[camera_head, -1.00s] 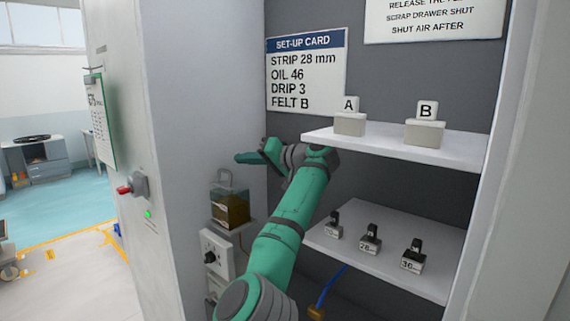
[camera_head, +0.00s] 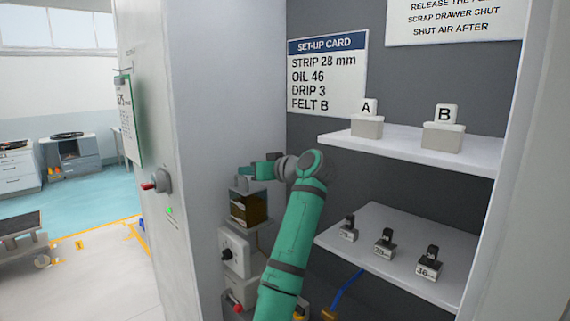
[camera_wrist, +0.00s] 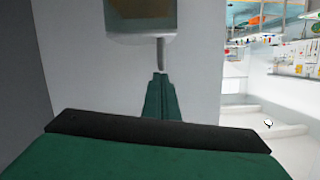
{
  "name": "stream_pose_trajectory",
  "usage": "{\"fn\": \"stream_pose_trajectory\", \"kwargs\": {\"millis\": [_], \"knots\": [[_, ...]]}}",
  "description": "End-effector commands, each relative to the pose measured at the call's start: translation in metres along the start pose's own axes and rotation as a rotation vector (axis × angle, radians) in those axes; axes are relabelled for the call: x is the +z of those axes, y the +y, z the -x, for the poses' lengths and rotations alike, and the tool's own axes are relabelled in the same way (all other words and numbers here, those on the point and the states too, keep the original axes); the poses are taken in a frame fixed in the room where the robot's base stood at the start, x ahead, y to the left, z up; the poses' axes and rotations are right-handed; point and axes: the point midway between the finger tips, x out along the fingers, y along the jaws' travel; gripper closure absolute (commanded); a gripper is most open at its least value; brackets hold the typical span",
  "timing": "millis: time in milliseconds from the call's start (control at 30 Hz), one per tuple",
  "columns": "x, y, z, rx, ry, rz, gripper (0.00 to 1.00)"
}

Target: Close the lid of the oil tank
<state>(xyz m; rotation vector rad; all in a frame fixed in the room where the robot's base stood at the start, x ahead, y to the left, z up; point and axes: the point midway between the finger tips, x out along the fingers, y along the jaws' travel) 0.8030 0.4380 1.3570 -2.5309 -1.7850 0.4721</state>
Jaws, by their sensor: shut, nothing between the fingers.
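The oil tank (camera_head: 248,208) is a small clear box with brown oil, mounted on the side wall of the cabinet. A small grey part, likely its lid or lid handle (camera_head: 242,184), shows at its top; my gripper partly covers that area, and I cannot tell the lid's exact angle. My gripper (camera_head: 251,172) is shut and empty, just above the tank's top. In the wrist view the shut fingers (camera_wrist: 160,82) point at a thin grey stem below the tank's body (camera_wrist: 150,32), which is cut by the top edge. I cannot tell whether they touch.
A dial box (camera_head: 234,252) sits below the tank. The upper shelf (camera_head: 410,145) bears blocks A (camera_head: 367,126) and B (camera_head: 443,137). The lower shelf (camera_head: 385,250) holds several small labelled blocks. A red-handled switch (camera_head: 158,184) is on the cabinet's outer side.

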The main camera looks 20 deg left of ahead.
Motion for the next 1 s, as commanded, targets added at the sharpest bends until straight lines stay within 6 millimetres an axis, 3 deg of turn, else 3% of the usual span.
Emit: {"fn": "stream_pose_trajectory", "kwargs": {"millis": [633, 767, 1000], "knots": [[0.002, 0.000, 0.003, 0.004, -0.001, 0.013, 1.00], [0.001, 0.003, 0.018, 0.006, 0.001, 0.014, 1.00], [0.000, 0.008, 0.062, 0.010, 0.002, 0.014, 1.00]]}}
